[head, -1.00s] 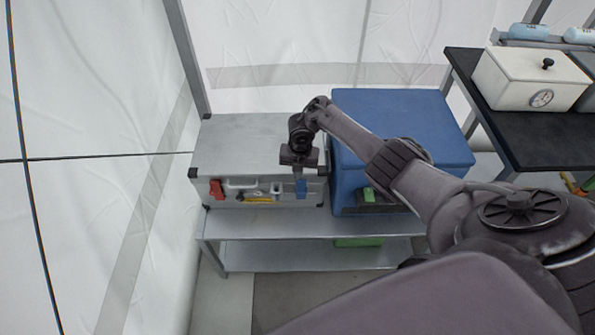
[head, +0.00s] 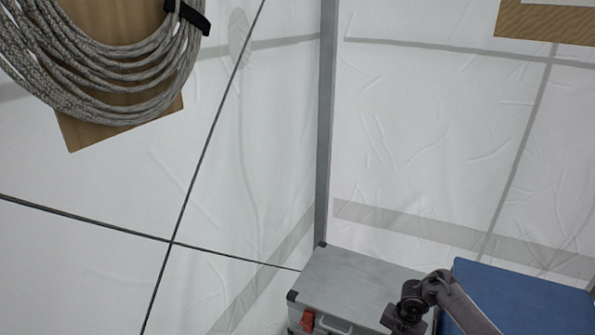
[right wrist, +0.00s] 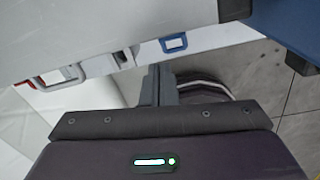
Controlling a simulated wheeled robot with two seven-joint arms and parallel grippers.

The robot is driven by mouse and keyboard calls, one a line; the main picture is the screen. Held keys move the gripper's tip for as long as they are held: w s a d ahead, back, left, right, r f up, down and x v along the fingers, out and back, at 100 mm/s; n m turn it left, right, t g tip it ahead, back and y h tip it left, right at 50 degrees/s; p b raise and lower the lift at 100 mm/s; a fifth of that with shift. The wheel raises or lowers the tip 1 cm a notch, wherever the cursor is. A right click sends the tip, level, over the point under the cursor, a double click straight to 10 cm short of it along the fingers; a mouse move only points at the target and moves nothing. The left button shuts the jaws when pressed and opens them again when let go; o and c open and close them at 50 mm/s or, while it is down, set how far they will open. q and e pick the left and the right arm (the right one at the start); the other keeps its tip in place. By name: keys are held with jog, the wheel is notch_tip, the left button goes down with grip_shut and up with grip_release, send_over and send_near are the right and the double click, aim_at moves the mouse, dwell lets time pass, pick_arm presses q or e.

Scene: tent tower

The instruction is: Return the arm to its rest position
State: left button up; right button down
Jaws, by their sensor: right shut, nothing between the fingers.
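My right arm comes in at the lower right of the head view, with the right gripper (head: 402,322) at the bottom edge, in front of the silver case. In the right wrist view the fingers of the right gripper (right wrist: 160,75) are together with nothing between them. They point toward the case front, apparently without touching it. My left gripper is in neither current view.
The silver case (head: 345,284) with a red latch (head: 307,321) stands beside a blue box (head: 525,305). The case's blue latch (right wrist: 174,43) shows in the wrist view. A coiled rope (head: 100,70) hangs upper left. A grey post (head: 326,120) rises behind the case.

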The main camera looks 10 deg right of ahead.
jog(key=s+a+f+m+y, duration=0.1)
jog(key=s+a+f+m, duration=0.5)
jog(key=s+f, duration=0.45)
jog(key=s+a+f+m+y, duration=0.1)
jog(key=s+a+f+m, duration=0.3)
jog(key=s+f+m, duration=0.45)
jog(key=s+f+m+h, duration=0.1)
jog(key=s+f+m, duration=0.2)
jog(key=s, duration=0.6)
jog(key=s+f+m, duration=0.3)
jog(key=s+m, duration=0.1)
jog(key=s, duration=0.4)
jog(key=s+f+m+h, duration=0.1)
jog(key=s+f+m, duration=0.2)
jog(key=s, duration=0.6)
jog(key=shift+s+f+h, duration=0.3)
jog(key=shift+s+f, duration=0.05)
jog(key=shift+f, duration=0.25)
jog(key=c, duration=2.1)
grip_release()
jog(key=shift+m, duration=0.25)
jog(key=shift+c, duration=0.2)
